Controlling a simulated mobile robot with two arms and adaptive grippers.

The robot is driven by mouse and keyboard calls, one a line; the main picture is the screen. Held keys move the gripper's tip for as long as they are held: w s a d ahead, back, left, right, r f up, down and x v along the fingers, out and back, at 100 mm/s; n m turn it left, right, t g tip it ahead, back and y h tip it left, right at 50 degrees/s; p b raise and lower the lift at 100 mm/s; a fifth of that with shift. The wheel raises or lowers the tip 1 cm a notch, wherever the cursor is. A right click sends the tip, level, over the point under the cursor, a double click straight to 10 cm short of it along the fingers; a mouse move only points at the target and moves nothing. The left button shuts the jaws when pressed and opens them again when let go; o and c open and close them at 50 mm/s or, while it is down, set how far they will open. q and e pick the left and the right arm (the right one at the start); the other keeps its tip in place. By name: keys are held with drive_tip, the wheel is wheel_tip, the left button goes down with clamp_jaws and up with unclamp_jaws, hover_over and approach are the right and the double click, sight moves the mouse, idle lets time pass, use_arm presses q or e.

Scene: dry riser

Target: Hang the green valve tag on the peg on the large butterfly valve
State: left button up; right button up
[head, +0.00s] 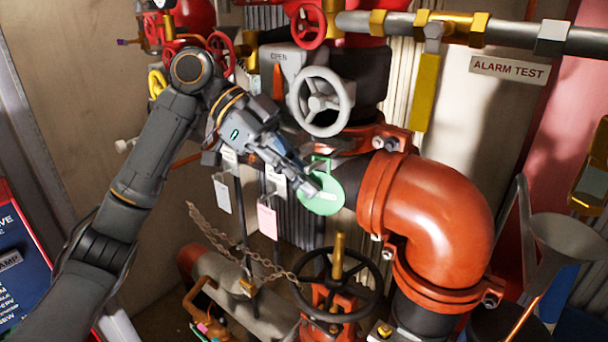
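The green valve tag (327,198) is a round disc with a squared loop at its top. My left gripper (312,190) reaches in from the left and its fingers appear closed on the tag's left side, partly covering it. The tag is held in front of the dark pipe, just left of the big orange elbow. The large butterfly valve (368,82) has a grey handwheel (321,101) and a plate marked OPEN; it is above the tag. I cannot make out its peg. My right gripper is not in view.
White tags (222,195) and a pink tag (267,220) hang left of the green one. A chain (225,240) and a black handwheel (335,286) lie below. The orange elbow (435,220) blocks the right. A yellow lever (425,92) hangs at upper right.

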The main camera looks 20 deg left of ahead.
use_arm(q)
drive_tip(key=shift+o, duration=1.4)
drive_tip(key=shift+s, duration=0.1)
drive_tip(key=shift+a+r, duration=0.15)
drive_tip(key=s+v, duration=0.1)
drive_tip(key=v, duration=1)
drive_tip(key=shift+w+a+r, duration=0.25)
drive_tip(key=shift+w+a, duration=0.05)
drive_tip(key=shift+w, duration=0.15)
